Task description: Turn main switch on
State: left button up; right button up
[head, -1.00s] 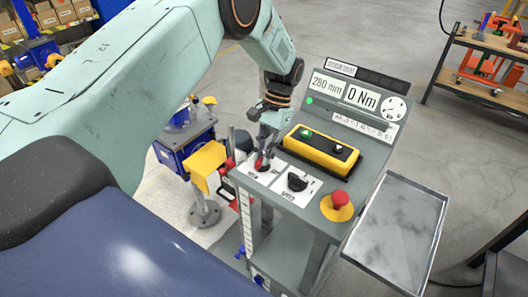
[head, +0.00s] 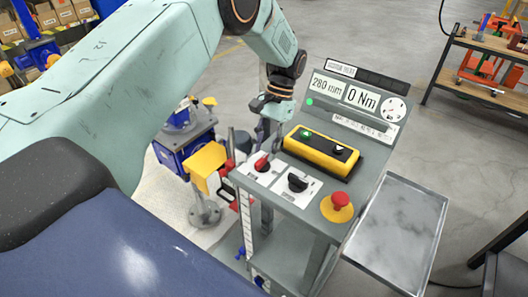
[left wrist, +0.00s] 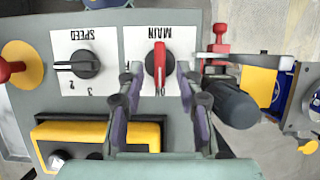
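The main switch (head: 262,163) is a red handle on a white plate on the console's top left. In the left wrist view its handle (left wrist: 160,66) stands upright in the picture, under the upside-down word MAIN. My left gripper (head: 268,140) is just above and behind the switch. In the left wrist view its fingers (left wrist: 157,84) are spread to either side of the lower handle with gaps, so it is open and holds nothing. My right gripper is not in view.
The black speed knob (head: 298,182) and red emergency button (head: 340,199) sit right of the switch. A yellow button box (head: 321,151) lies behind, its green button bright. The display panel (head: 352,98) reads 280 mm and 0 Nm. A grey tray (head: 398,235) projects right.

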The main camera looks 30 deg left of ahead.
pick_arm(q)
jog(key=v, duration=1)
jog(key=shift+f, duration=0.1)
